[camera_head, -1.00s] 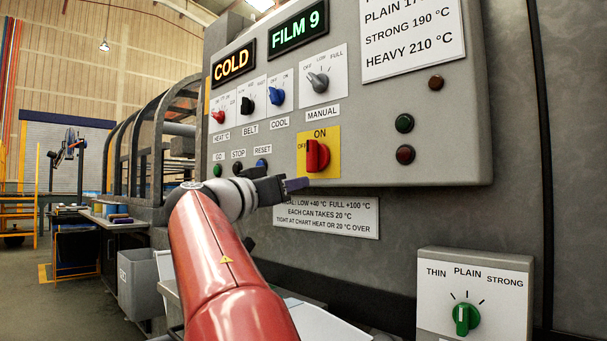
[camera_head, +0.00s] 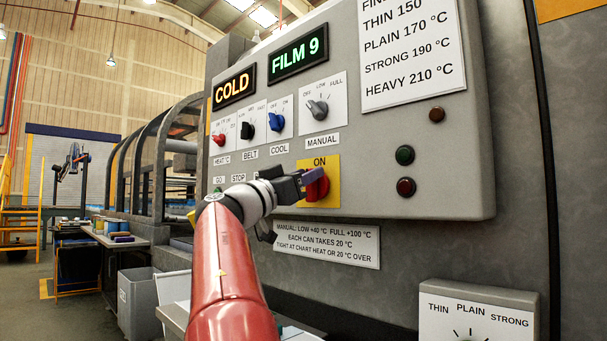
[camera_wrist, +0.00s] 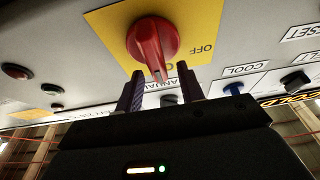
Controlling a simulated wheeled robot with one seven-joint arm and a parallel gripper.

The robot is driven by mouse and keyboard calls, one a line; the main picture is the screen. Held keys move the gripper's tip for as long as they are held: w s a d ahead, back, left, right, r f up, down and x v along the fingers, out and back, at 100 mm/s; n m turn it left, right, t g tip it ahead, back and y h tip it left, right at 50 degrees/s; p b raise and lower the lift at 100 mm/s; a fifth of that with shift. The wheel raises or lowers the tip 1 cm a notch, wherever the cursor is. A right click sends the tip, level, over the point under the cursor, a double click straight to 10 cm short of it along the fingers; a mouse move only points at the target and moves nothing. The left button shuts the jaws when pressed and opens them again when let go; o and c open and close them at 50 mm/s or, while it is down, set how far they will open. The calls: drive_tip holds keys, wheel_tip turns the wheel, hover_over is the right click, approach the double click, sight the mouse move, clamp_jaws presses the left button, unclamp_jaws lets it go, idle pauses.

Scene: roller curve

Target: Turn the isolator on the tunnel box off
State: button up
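The isolator is a red rotary knob (camera_head: 318,189) on a yellow plate (camera_head: 331,202) on the grey tunnel box panel. Its handle points toward the ON mark in the head view. My gripper (camera_head: 308,178) is in front of the plate and hides its left part, including the OFF mark. In the wrist view the red knob (camera_wrist: 152,40) shows from close up, upside down, with OFF to its right. My gripper's two dark fingers (camera_wrist: 161,87) are apart, with the handle's tip between or just ahead of their tips. I cannot tell if they touch it.
Above are the red, black and blue selector knobs and the grey manual knob (camera_head: 317,109). Green (camera_head: 404,155) and red (camera_head: 406,187) round buttons sit to the right. A white notice plate (camera_head: 330,244) is just below. A selector box (camera_head: 477,312) stands lower right.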

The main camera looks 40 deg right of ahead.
clamp_jaws()
drive_tip(key=shift+n, duration=0.3)
drive_tip(key=shift+w+f+n+t+y+p, duration=0.3)
drive_tip(key=shift+n+t+y+p, duration=0.75)
drive_tip(key=shift+n, duration=2.55)
drive_tip(key=shift+w+f+n+t+y+p, duration=0.3)
drive_tip(key=shift+n+t+y+p, duration=0.75)
drive_tip(key=shift+n, duration=2.55)
drive_tip(key=shift+w+f+n+t+y+p, duration=0.25)
drive_tip(key=shift+n+t+y+p, duration=0.7)
drive_tip(key=shift+n, duration=2.65)
drive_tip(key=shift+f+y, duration=0.1)
drive_tip(key=shift+y, duration=0.15)
unclamp_jaws()
